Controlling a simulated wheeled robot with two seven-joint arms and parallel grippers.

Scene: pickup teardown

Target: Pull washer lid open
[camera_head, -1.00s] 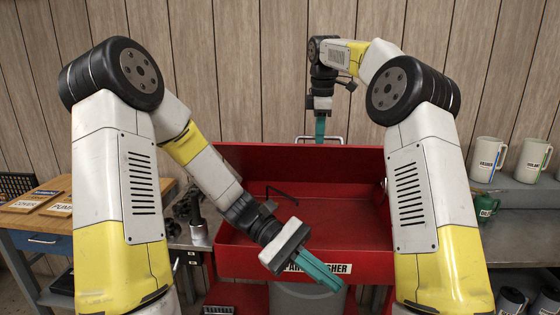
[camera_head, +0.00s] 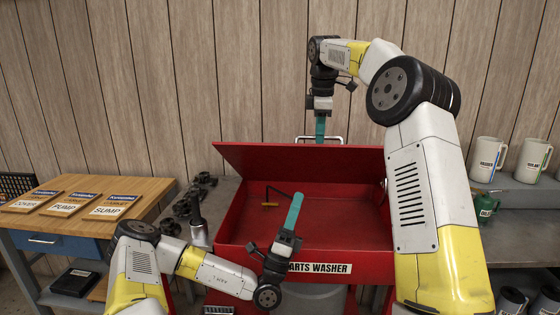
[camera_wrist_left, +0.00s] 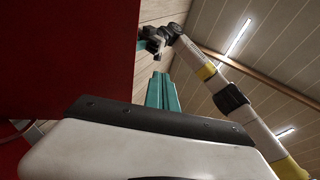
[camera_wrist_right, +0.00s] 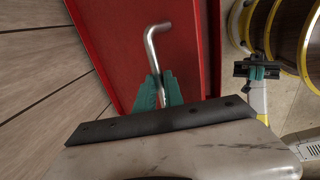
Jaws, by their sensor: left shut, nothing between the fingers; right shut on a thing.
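The red parts washer (camera_head: 255,262) stands in the middle with its lid (camera_head: 300,160) raised and tilted up at the back. The lid's metal bar handle (camera_head: 334,138) is at its top edge. My right gripper (camera_head: 320,138) is at the handle. In the right wrist view, its teal fingers (camera_wrist_right: 160,92) are shut on the handle (camera_wrist_right: 156,45), with the red lid behind. My left gripper (camera_head: 294,212) points upward over the washer's front part, shut and empty. Its closed teal fingers also show in the left wrist view (camera_wrist_left: 162,92), beside a red surface.
A wooden bench (camera_head: 130,190) with several labelled boards is at the left. Dark parts (camera_head: 190,205) lie on a grey surface beside the washer. Several labelled jugs (camera_head: 487,158) and a green can (camera_head: 487,207) stand on the right counter. A thin hooked spout (camera_head: 270,203) is inside the basin.

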